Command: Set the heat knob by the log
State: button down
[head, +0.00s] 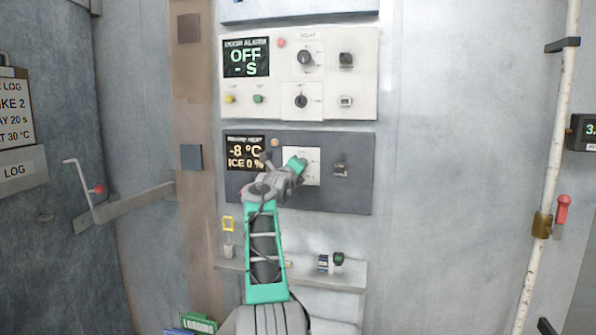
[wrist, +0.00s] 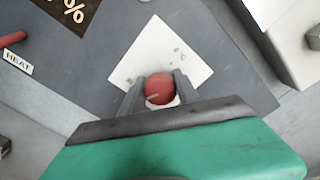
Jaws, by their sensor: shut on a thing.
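The heat panel (head: 360,196) is a dark grey board on the wall. Its display (head: 245,153) reads -8 °C and ICE 0 %. A white dial plate (head: 314,172) sits right of the display. In the wrist view my gripper (wrist: 157,82) is shut on a round red knob (wrist: 159,88), one finger on each side, in front of the white plate (wrist: 190,62). My gripper (head: 300,165) hides the knob in the head view. The log board (head: 14,116) at the left edge is cut off; its lines show AKE 2, AY 20 s and T 30 °C.
A white panel (head: 365,100) with two knobs and buttons, its display reading OFF - S, is above. A switch (head: 340,170) is right of the dial plate. A small shelf (head: 345,281) holds little items below. A pipe with a red handle (head: 563,209) stands at right.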

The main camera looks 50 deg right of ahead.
jog(key=shift+f+m, duration=0.1)
jog(key=shift+m, duration=0.3)
jog(key=c, duration=0.9)
grip_release()
jog(key=b+v, duration=0.5)
jog(key=v, duration=0.2)
jog(key=shift+a, duration=0.35)
jog(key=shift+s, duration=0.2)
